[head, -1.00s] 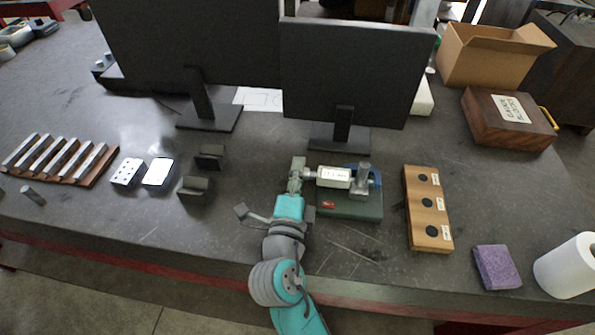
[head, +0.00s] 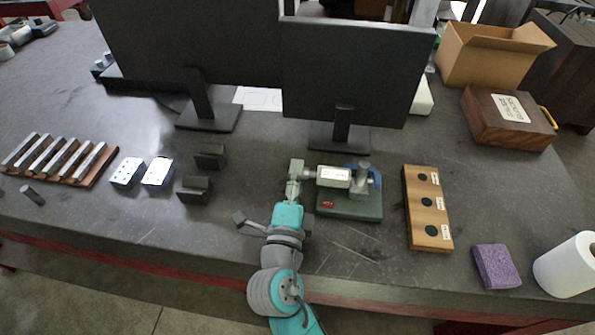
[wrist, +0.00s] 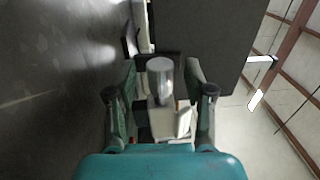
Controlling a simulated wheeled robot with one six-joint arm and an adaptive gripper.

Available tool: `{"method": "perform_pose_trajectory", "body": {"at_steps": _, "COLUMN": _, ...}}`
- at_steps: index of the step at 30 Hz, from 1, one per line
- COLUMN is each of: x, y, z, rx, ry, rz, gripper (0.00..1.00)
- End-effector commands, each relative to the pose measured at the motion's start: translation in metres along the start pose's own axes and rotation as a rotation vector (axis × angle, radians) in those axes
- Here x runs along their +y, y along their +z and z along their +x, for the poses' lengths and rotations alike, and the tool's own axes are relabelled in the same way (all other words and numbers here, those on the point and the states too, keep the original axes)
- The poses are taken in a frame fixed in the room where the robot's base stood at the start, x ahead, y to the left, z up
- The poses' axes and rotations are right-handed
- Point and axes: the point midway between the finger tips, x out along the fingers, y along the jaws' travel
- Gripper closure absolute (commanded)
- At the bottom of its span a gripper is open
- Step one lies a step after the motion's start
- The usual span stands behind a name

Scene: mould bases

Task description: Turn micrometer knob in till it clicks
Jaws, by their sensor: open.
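The micrometer (head: 333,177) lies level on a green stand (head: 350,205), with a white labelled barrel and a blue frame (head: 375,178) at its right end. Its knob (head: 309,173) points left, toward my gripper (head: 296,172). In the wrist view the round grey knob end (wrist: 160,72) sits between the two fingers of my gripper (wrist: 160,95). The fingers are open, with a gap on both sides of the knob. How far the fingertips reach along the knob is hard to tell.
Two monitors (head: 358,70) stand behind the stand. A wooden block with black holes (head: 428,208) lies to the right, with a purple sponge (head: 496,266) and a paper roll (head: 568,265) beyond. Dark blocks (head: 195,189) lie left of my arm.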

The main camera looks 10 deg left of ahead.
Motion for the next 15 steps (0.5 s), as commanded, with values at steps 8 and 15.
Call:
{"method": "perform_pose_trajectory", "body": {"at_steps": 8, "x": 0.001, "y": 0.001, "z": -0.056, "rx": -0.005, "ry": 0.002, "rz": -0.002, "gripper": 0.47}}
{"method": "perform_pose_trajectory", "body": {"at_steps": 15, "x": 0.001, "y": 0.001, "z": -0.092, "rx": -0.003, "ry": 0.001, "rz": -0.002, "gripper": 0.47}}
